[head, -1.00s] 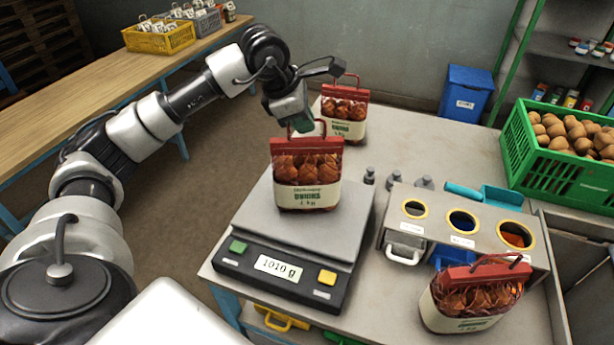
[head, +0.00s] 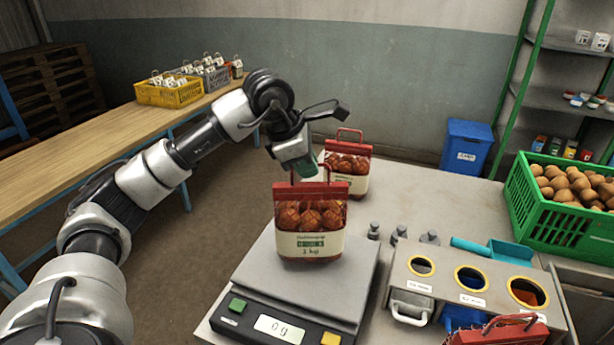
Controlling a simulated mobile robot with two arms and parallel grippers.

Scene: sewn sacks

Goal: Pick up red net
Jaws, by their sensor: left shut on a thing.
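A red net (head: 310,216) of onions with a white label and red top hangs over the scale (head: 300,285). My left gripper (head: 300,172) is shut on its red handle from above. The scale's display reads 0 g, so the net is clear of the plate. A second red net (head: 347,168) stands behind it on the table. A third red net (head: 500,332) is at the bottom right, mostly cut off by the frame edge. My right gripper is not in view.
A grey holder with three round openings (head: 447,295) stands right of the scale, with small metal weights (head: 399,233) behind it. A green crate of potatoes (head: 560,225) is at the right. A blue bin (head: 467,147) stands beyond the table.

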